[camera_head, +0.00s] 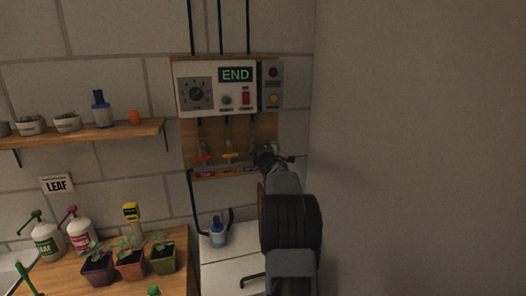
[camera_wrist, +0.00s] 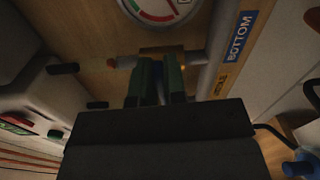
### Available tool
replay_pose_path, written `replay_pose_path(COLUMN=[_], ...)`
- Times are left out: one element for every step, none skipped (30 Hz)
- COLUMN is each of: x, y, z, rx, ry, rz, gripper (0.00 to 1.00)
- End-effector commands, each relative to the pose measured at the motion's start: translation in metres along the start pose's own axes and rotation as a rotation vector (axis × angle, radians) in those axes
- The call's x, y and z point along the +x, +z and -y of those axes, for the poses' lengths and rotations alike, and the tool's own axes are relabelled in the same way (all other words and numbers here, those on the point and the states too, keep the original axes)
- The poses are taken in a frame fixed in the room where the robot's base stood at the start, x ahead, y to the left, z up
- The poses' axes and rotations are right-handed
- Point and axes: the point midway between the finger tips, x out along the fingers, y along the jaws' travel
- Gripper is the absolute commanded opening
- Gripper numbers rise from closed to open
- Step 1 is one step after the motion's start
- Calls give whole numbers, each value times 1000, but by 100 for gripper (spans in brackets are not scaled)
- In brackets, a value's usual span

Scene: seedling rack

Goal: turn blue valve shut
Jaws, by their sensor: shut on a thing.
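My gripper (camera_head: 265,153) is at the right end of a row of valves on the wooden wall board (camera_head: 188,130). In the wrist view its two fingers (camera_wrist: 160,75) are shut on the blue valve, of which only a dark bluish sliver (camera_wrist: 161,90) shows between them. The rest of the handle is hidden, and its exact angle cannot be told. A blue label reading BOTTOM (camera_wrist: 241,36) lies beside the pipe. A red valve (camera_head: 204,158) and a yellow-orange valve (camera_head: 229,155) sit to the left of my gripper.
A control box (camera_head: 211,101) with a dial and a display reading END (camera_head: 235,74) hangs just above. A round gauge (camera_wrist: 155,8) shows near the fingers. Potted seedlings (camera_head: 131,262) and spray bottles (camera_head: 47,240) stand lower left. The right wall is bare.

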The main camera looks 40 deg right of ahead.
Motion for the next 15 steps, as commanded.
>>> replay_pose_path(x=[0, 0, 0, 0, 0, 0, 0, 0, 0, 0, 0, 0, 0, 0, 0], y=[-1, -1, -1, -1, -1, -1, -1, -1, -1, -2, -2, -2, -2, -2, -2], z=[-4, -4, -4, -4, -4, -4, -4, -4, -4, -4, -4, -4, -4, -4, -5], rx=[19, 31, 44, 54, 63, 72, 78, 83, 89, 93, 96, 100, 101, 103, 104], ry=[8, 8, 9, 9, 9, 10, 10, 10, 10, 11, 11, 11, 12, 12, 12], rz=[-3, -3, -3, -3, -3, -3, -3, -3, -3, -3, -3, -3, -4, -4, -4], gripper=[0, 0, 0, 0, 0, 0, 0, 0, 0, 0, 0, 0, 0, 0, 0])
